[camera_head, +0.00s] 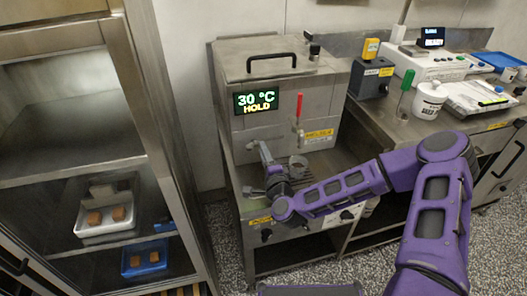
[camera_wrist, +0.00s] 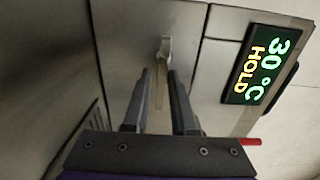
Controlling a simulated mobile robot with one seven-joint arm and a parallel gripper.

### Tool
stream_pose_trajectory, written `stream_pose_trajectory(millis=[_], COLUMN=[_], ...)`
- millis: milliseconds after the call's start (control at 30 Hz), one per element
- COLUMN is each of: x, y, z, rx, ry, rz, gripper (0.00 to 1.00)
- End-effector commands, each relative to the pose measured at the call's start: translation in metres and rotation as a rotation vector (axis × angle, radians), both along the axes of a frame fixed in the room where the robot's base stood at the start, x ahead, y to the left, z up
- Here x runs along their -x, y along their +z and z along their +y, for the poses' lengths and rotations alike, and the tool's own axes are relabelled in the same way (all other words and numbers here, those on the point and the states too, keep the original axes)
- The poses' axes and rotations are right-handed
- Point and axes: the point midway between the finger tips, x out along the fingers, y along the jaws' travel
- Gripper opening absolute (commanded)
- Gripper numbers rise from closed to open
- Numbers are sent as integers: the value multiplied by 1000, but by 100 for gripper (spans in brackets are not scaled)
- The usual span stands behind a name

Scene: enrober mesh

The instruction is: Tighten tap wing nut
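The melter (camera_head: 275,125) is a steel tank with a lit display reading 30 °C HOLD (camera_head: 255,102); this display also shows in the wrist view (camera_wrist: 262,65). A small pale metal piece (camera_wrist: 165,48), perhaps the tap wing nut, stands out from the steel front in the wrist view. My gripper (camera_wrist: 164,74) points at it. Its two dark fingers are apart, with the metal piece just beyond or between the tips; I cannot tell if they touch it. In the head view my gripper (camera_head: 265,148) is at the tank's lower front, and the wing nut cannot be made out.
A red-handled lever (camera_head: 299,107) stands on the tank front. A rack (camera_head: 88,180) with trays is at left. A counter with a white tub (camera_head: 429,100) and a blue-grey box (camera_head: 371,78) is at right.

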Motion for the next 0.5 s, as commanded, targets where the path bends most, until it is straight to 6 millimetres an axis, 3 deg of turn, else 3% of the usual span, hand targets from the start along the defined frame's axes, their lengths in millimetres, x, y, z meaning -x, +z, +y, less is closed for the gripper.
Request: stream_pose_trajectory(millis=[33,100,500], x=[0,0,7], y=[0,1,3], z=[0,0,-2], rx=[0,0,0], ry=[0,0,1], rz=[-1,-2,-7], gripper=[35,45,45])
